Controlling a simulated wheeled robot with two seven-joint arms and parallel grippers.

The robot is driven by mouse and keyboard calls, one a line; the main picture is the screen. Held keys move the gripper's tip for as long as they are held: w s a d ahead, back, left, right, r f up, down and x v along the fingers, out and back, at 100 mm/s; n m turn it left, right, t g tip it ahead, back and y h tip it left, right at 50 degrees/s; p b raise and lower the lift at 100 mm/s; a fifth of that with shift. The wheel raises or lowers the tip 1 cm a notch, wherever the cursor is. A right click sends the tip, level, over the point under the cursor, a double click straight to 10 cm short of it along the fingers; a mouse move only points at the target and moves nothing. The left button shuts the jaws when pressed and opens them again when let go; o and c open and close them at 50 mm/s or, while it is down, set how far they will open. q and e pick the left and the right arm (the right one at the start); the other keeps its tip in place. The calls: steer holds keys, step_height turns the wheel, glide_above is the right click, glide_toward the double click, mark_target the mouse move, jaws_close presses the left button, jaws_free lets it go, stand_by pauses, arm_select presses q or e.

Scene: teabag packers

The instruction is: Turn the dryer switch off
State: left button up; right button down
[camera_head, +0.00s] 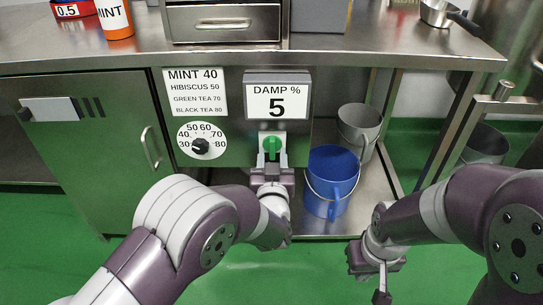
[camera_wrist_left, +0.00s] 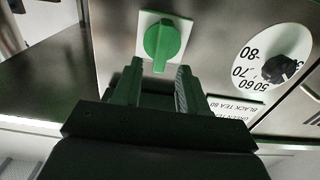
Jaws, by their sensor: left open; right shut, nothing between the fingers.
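The dryer switch is a green rotary knob (camera_head: 271,146) on a white square plate, below the "DAMP % 5" display (camera_head: 277,102). In the left wrist view the green knob (camera_wrist_left: 161,42) stands just beyond my fingertips, with its bar close to lengthwise with the fingers. My left gripper (camera_head: 271,163) is at the panel just below the knob. In the wrist view its fingers (camera_wrist_left: 156,72) are open, one to each side of the knob's near end; I cannot tell whether they touch it. My right gripper (camera_head: 381,280) is shut and empty, low at the right, away from the panel.
A dial with a black knob (camera_head: 200,146) is left of the switch, under a tea list sign (camera_head: 195,93). A blue bucket (camera_head: 331,180) and a grey bucket (camera_head: 360,128) stand right of the panel on the low shelf. The steel counter (camera_head: 130,53) overhangs the panel.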

mark_target(272, 147)
arm_select(q)
steer(key=w+b, duration=0.1)
steer(key=w, duration=0.2)
steer(key=shift+w, duration=0.3)
jaws_close()
